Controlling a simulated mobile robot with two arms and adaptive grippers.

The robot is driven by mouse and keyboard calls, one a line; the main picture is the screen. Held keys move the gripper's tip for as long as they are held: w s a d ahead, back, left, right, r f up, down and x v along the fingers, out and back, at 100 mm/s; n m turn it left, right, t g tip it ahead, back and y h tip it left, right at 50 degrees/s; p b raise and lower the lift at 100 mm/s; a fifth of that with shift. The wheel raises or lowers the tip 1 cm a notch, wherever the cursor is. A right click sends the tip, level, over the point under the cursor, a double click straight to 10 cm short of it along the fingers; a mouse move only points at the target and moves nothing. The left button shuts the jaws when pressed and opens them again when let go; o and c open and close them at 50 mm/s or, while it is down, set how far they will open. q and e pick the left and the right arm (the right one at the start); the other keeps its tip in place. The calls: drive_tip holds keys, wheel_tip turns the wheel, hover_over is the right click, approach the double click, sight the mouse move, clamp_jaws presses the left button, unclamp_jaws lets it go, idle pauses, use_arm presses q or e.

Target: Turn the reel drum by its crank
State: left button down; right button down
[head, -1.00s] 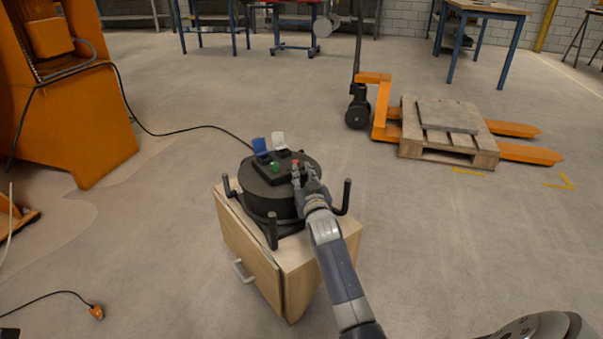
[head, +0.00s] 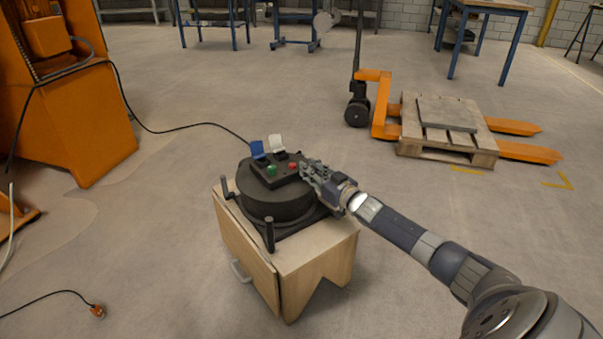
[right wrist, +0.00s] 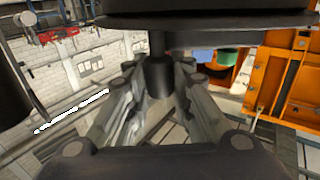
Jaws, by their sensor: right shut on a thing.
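The black reel drum (head: 277,205) sits on top of a small wooden cabinet (head: 315,262). Dark upright pegs stand around it, one at the left (head: 226,188) and one at the front (head: 269,234). My right gripper (head: 312,176) reaches in from the right at the drum's right side. In the right wrist view, my right gripper (right wrist: 158,88) is shut on a dark round peg (right wrist: 159,72) between its fingers. I cannot tell surely whether this peg is the crank's handle. My left gripper is not in view.
A dark box with a green button (head: 271,170), a red button (head: 291,167), and blue and white flaps lies on the drum. A cable runs to an orange machine (head: 75,125). A pallet truck (head: 378,125) carries a pallet (head: 450,145). Open floor surrounds the cabinet.

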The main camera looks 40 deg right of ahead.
drive_tip(key=shift+w+d+n+y, duration=0.1)
drive_tip(key=shift+d+n+y, duration=0.1)
drive_tip(key=shift+n+y, duration=0.1)
idle(0.4)
drive_tip(key=c, duration=1.4)
unclamp_jaws()
drive_tip(key=s, duration=1.2)
drive_tip(key=shift+d, duration=0.4)
